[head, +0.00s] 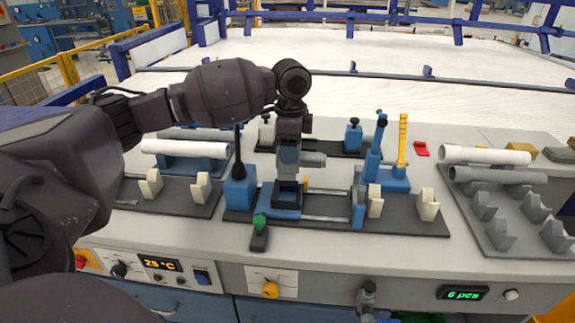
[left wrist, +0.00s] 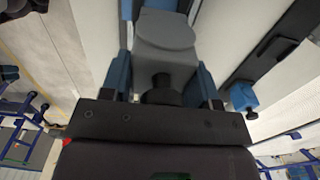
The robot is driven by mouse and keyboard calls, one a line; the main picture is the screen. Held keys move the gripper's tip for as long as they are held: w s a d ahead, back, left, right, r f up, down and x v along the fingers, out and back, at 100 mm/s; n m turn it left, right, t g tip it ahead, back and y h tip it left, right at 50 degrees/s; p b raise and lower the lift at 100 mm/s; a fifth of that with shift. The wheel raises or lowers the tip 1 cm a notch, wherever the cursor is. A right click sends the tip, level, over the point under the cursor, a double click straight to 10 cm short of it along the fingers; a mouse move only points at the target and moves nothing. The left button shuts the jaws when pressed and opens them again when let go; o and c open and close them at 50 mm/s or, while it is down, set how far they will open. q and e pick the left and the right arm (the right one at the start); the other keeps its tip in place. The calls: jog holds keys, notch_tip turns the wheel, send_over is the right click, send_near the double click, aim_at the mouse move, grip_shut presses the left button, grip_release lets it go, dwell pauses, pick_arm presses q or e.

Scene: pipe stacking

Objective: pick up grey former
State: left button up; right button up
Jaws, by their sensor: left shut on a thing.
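My left gripper (head: 288,172) points down over the middle of the bench, above a blue fixture (head: 286,212). It is shut on the grey former, whose rounded grey body (left wrist: 165,38) sits between the two blue fingers in the left wrist view. In the head view a short grey cylindrical part (head: 314,160) sticks out to the right of the fingers and seems to belong to the former. The gripper hides much of it. I cannot tell whether the former touches the fixture. My right gripper is not in view.
Cream supports (head: 428,204) flank the fixture. White and grey pipes (head: 485,155) lie at the right.

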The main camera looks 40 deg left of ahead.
pick_arm(q)
notch_tip(320, 180, up, 12)
jog(key=shift+p, duration=1)
jog(key=shift+n, duration=0.3)
jog(key=n, duration=0.3)
jog(key=shift+w+d, duration=0.1)
jog(key=s+d+f+n+p, duration=0.1)
jog(key=s+d+f+n, duration=0.7)
jog(key=s+d+f, duration=0.5)
jog(key=d+f, duration=0.3)
jog(key=shift+s+d+f, duration=0.15)
jog(key=shift+s+d, duration=0.05)
jog(key=shift+d, duration=0.15)
